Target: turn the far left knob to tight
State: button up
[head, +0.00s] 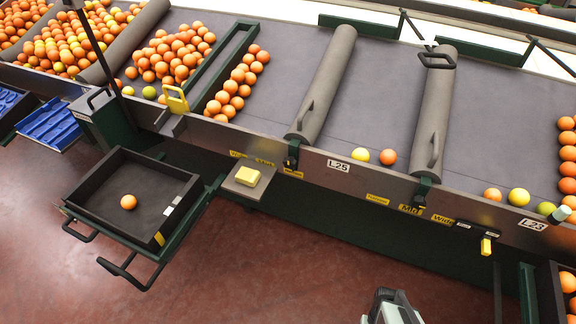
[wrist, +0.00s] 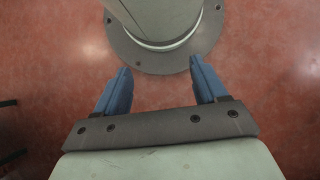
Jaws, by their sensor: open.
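Two dark knobs sit on the front rail of the conveyor in the head view. The left knob (head: 291,157) is below the lower end of the left grey roller, with small yellow labels (head: 264,163) beside it, too small to read surely. The right knob (head: 419,197) is beside labels that read Mid (head: 410,209) and Wide (head: 443,219). The knobs' pointing direction is not clear. Part of my arm's end (head: 392,308) shows at the bottom of the head view, well apart from the rail. In the wrist view my gripper (wrist: 160,66) is open and empty, above the red floor.
A black tray (head: 88,192) holding one orange juts out at the left. A yellow block (head: 247,176) sits on a small shelf beside it. A yellow-ended lever (head: 487,245) hangs from the rail at right. The red floor (head: 290,265) before the conveyor is mostly clear.

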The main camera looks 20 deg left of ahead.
jog(key=w+a+r+n+t+h, duration=0.1)
jog(key=w+a+r+n+t, duration=0.2)
jog(key=a, duration=0.6)
jog(key=w+a+r+n+t+h, duration=0.1)
jog(key=w+a+r+n+h, duration=0.2)
jog(key=a, duration=0.7)
jog(key=n+t+y, duration=0.4)
jog(key=n+t, duration=1.7)
jog(key=n, duration=0.8)
send_near(288, 164)
jog(key=w, duration=0.9)
jog(key=shift+w+d+r, duration=0.1)
jog(key=shift+w+d, duration=0.05)
jog(key=shift+w, duration=0.05)
